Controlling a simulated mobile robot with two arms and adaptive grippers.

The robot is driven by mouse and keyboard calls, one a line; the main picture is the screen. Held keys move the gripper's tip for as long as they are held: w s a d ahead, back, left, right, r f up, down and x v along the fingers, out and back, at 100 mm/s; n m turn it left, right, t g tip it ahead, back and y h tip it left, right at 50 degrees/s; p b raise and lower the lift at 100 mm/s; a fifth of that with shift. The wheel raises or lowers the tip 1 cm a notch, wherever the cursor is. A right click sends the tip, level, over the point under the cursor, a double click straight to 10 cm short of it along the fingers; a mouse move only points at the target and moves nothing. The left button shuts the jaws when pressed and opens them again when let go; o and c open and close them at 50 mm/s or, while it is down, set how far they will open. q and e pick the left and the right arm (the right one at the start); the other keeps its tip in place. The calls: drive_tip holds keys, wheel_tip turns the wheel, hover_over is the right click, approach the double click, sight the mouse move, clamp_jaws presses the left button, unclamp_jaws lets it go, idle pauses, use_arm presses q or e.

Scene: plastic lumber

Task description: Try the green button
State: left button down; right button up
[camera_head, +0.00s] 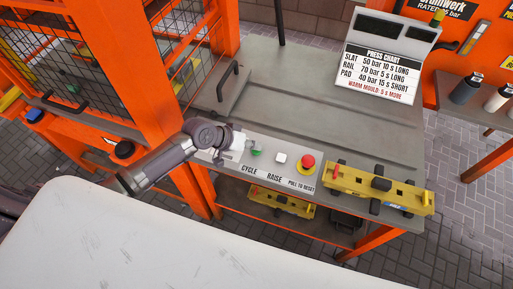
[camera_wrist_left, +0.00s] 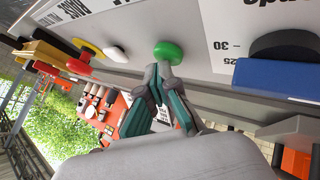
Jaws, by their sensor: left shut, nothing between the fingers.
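The green button (camera_head: 255,152) is on the pale control panel (camera_head: 268,168), above the word CYCLE. It also shows in the left wrist view as a round green cap (camera_wrist_left: 168,51). My left gripper (camera_head: 247,147) is at the panel, right beside the green button, and partly hides that area. In the left wrist view its fingertips (camera_wrist_left: 163,68) are together, empty, and just below the cap in the picture. I cannot tell whether they touch it. My right gripper is not in view.
A white button (camera_head: 281,158) and a red mushroom button (camera_head: 307,162) on a yellow base sit to the right. A yellow fixture (camera_head: 378,188) lies at the bench's right front. An orange cage (camera_head: 110,80) stands left. A press chart (camera_head: 385,68) stands at the back.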

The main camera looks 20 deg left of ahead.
use_arm(q)
drive_tip(key=shift+r+p, duration=0.6)
drive_tip(key=shift+r, duration=0.15)
wheel_tip(320, 180, up, 5)
drive_tip(key=p, duration=0.5)
drive_tip(key=shift+s, duration=0.1)
idle(0.5)
